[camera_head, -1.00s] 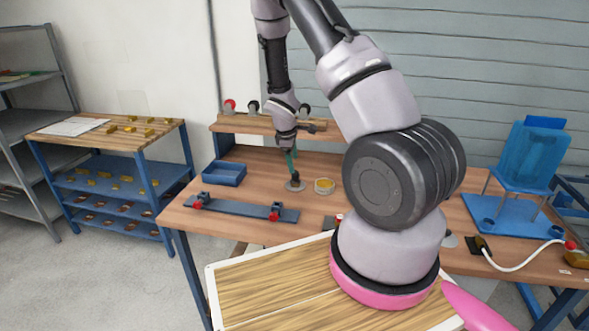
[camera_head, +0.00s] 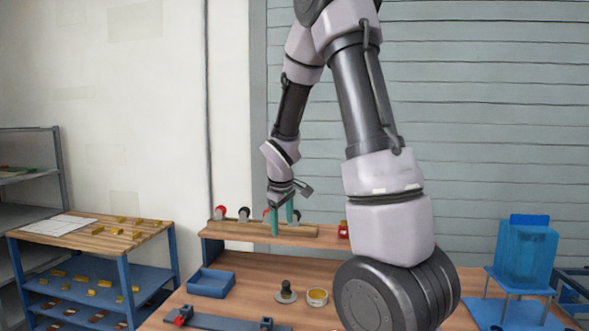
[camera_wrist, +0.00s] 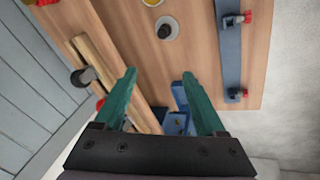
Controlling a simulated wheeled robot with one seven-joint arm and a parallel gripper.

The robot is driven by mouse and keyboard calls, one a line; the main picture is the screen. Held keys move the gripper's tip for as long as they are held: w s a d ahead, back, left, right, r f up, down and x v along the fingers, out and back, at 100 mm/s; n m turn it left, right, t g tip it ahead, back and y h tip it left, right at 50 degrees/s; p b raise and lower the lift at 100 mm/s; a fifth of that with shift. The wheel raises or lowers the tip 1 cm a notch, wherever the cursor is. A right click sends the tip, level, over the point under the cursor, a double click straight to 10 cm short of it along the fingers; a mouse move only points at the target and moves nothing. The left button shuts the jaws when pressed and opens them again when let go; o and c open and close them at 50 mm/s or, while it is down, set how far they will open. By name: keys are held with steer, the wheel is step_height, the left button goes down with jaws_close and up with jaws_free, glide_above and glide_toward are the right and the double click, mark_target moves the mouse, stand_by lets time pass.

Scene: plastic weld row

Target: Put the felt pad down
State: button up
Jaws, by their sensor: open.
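What looks like the felt pad, a grey disc with a dark upright knob (camera_head: 287,293), sits flat on the wooden bench (camera_head: 248,283). In the wrist view the pad (camera_wrist: 166,28) lies beyond my fingertips, apart from them. My gripper (camera_head: 282,222) has two green fingers, spread apart and empty. It hangs above the bench, higher than the pad and in front of the back shelf in the head view. In the wrist view the gripper (camera_wrist: 158,74) shows nothing held between its fingers.
A yellow tin (camera_head: 317,297) stands just right of the pad. A blue tray (camera_head: 210,283) is to its left. A blue-grey clamp rail (camera_head: 220,322) lies nearer. A raised wooden shelf (camera_head: 245,229) with knobbed tools runs behind. A blue stand (camera_head: 517,290) is at right.

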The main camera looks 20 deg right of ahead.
steer(key=s+a+r+m+t+y, duration=0.1)
steer(key=s+a+r+m, duration=0.2)
steer(key=s+r, duration=0.7)
steer(key=s+a+r+m+t+y, duration=0.2)
steer(key=s+a+r+m, duration=0.1)
steer(key=s+r+m, duration=0.4)
steer(key=s+r, duration=0.3)
steer(key=s, duration=0.3)
steer(key=shift+r+t+y, duration=0.25)
steer(key=shift+t+y, duration=0.05)
steer(key=shift+w, duration=0.1)
